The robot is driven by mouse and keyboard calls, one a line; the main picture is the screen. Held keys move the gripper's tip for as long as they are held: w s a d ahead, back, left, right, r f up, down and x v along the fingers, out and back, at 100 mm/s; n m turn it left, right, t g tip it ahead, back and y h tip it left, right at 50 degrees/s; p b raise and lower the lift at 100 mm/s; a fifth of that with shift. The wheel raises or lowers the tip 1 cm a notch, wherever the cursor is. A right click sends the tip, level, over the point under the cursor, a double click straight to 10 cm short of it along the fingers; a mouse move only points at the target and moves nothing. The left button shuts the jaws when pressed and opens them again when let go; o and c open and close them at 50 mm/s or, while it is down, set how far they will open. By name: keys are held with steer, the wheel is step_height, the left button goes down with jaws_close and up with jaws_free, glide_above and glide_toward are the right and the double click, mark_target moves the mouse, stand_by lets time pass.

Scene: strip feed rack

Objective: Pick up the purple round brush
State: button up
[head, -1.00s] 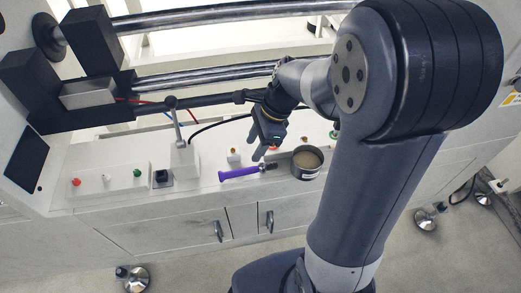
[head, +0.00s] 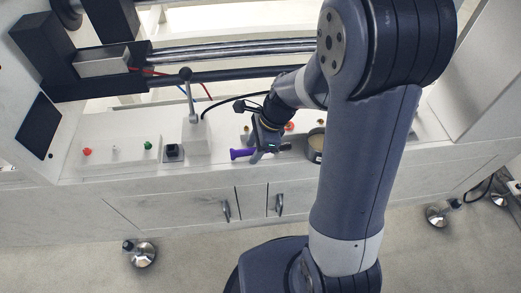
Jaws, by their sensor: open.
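The purple round brush (head: 242,154) lies on the white ledge of the machine, its purple handle pointing left and its dark head (head: 284,147) to the right. My gripper (head: 262,154) is directly over the brush in the head view, and its fingers cover the middle of it. The gripper is open. Whether the fingers straddle the brush or touch it cannot be told from here.
A round tin (head: 315,147) stands just right of the brush head, partly behind my arm. A lever post (head: 191,115), a black switch (head: 173,152) and a button panel (head: 117,150) are on the ledge to the left. Metal rollers (head: 230,50) run behind.

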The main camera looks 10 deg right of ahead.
steer(key=shift+f, duration=0.1)
steer(key=shift+c, duration=0.6)
jaws_close()
